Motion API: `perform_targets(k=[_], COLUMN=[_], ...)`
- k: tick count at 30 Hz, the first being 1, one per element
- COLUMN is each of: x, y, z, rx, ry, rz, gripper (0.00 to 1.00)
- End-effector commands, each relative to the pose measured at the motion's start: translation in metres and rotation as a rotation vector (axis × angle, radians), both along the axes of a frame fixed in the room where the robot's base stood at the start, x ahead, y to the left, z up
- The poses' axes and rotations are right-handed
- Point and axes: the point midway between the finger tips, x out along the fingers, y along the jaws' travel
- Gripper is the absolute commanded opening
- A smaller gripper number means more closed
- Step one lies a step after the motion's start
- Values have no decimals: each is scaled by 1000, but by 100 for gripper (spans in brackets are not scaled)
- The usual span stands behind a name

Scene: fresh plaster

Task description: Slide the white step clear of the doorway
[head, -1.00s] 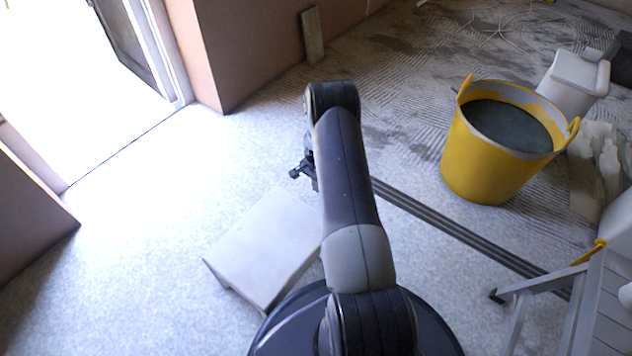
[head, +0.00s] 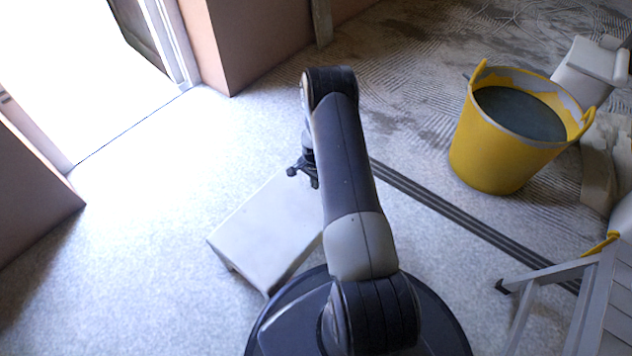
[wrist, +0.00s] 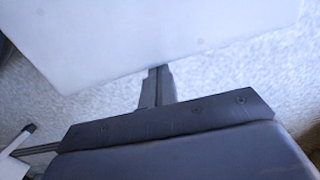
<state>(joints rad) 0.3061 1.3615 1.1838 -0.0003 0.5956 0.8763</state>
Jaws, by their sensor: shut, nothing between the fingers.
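The white step (head: 262,232) stands on the floor to the left of my arm and in front of my base, on the near side of the doorway (head: 120,95). My arm hides its right part. My gripper (head: 303,170) is low at the step's far right corner. In the wrist view the step's pale surface (wrist: 150,35) fills the top. My shut, empty fingers (wrist: 158,75) reach its edge there; whether they touch it I cannot tell.
A yellow bucket (head: 500,150) of dark grey material stands to the right. A grey stepladder (head: 545,275) is at the lower right. A dark strip (head: 440,205) crosses the floor. Pale floor lies clear between step and doorway. Wall corners (head: 235,50) flank the opening.

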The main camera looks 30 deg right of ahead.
Motion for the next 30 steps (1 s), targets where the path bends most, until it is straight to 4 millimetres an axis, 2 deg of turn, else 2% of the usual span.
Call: perform_targets(k=[5, 18, 30], x=[-15, -65, -102], y=[37, 156, 247], z=[1, -1, -1], rx=[2, 1, 0], ry=[6, 6, 3], rz=[7, 8, 8], gripper=[0, 0, 0])
